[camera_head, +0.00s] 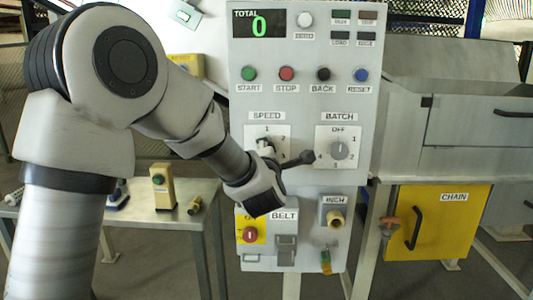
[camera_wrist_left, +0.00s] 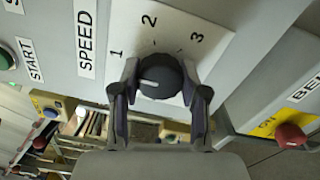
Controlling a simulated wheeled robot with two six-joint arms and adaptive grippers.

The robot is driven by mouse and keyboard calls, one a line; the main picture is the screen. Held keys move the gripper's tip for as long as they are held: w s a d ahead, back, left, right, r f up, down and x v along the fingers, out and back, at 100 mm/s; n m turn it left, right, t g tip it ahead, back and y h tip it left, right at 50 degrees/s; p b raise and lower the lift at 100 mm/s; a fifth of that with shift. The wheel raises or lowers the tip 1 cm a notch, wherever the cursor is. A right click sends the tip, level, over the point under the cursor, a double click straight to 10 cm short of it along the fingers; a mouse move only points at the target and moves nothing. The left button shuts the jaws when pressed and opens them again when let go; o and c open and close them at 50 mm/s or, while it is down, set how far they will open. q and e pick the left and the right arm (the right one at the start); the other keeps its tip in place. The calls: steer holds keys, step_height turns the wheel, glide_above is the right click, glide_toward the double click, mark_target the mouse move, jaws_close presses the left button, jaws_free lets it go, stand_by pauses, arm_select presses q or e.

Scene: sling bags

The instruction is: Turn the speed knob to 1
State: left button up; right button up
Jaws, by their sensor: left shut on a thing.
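The speed knob (camera_wrist_left: 163,75) is a round black dial on a white plate (camera_wrist_left: 200,20) marked 1, 2 and 3. Its pale mark points left in the left wrist view, a little below the 1. My left gripper (camera_wrist_left: 160,84) has one finger on each side of the knob and is shut on it. In the head view my left gripper (camera_head: 268,150) is in front of the speed plate (camera_head: 251,132) and hides most of the knob. My right gripper is not in view.
The batch knob (camera_head: 339,150) is close on the right. Above are the start, stop, back and reset buttons (camera_head: 287,73) and a display (camera_head: 258,23) reading 0. Below are the red belt knob (camera_head: 250,234) and the inch button (camera_head: 336,218).

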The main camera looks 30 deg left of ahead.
arm_select(q)
steer(key=o, duration=1.1)
steer(key=shift+o, duration=0.2)
steer(key=v, duration=1.2)
